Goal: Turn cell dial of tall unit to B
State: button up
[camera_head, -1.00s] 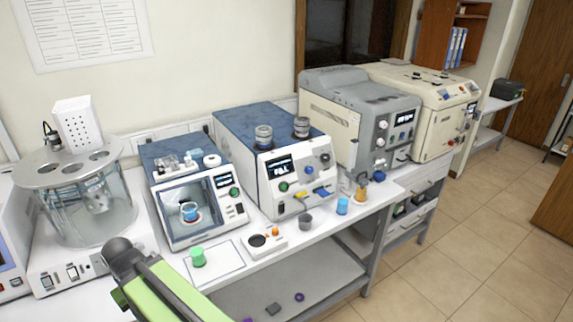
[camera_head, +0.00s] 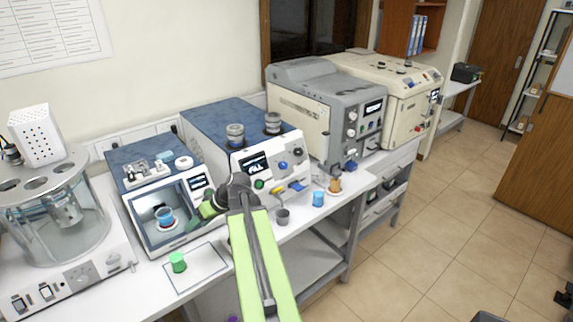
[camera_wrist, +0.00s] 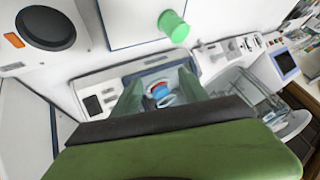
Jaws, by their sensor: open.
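Several units stand in a row; I cannot tell for sure which is the tall unit. A blue-topped unit (camera_head: 219,126) with two jars on top has a lit display (camera_head: 255,163), a blue knob (camera_head: 283,166), a dark knob (camera_head: 298,152) and a green button (camera_head: 259,184). A grey unit (camera_head: 325,96) to its right has several pale knobs (camera_head: 352,116). Dial letters are too small to read. My gripper (camera_head: 205,211) is by the smaller blue-topped unit (camera_head: 165,202), left of these knobs. In the wrist view its green jaws (camera_wrist: 160,83) are apart and empty.
A blue cup (camera_head: 165,218) sits inside the smaller unit's chamber. A green cup (camera_head: 177,262) stands on a white sheet. A grey cup (camera_head: 283,217), a blue cup (camera_head: 318,199) and an amber cup (camera_head: 335,185) line the bench front. A glass bath (camera_head: 45,215) stands far left.

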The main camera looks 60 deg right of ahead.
jog(key=s+d+r+m+t+h, duration=0.1)
jog(key=s+d+r+t, duration=0.2)
jog(key=d, duration=0.6)
jog(key=s+d+r+m+h, duration=0.1)
jog(key=s+d+r, duration=0.1)
jog(key=s+d, duration=0.5)
jog(key=m+t+h+p, duration=0.2)
jog(key=m+t+h, duration=0.1)
jog(key=h, duration=0.3)
send_near(285, 166)
jog(key=b+x, duration=0.6)
jog(key=x, duration=0.1)
jog(key=shift+w+d+f+b, duration=0.15)
jog(key=shift+w+f+b, duration=0.05)
jog(key=shift+w+b, duration=0.1)
jog(key=shift+w+d+f, duration=0.1)
jog(key=shift+w, duration=0.35)
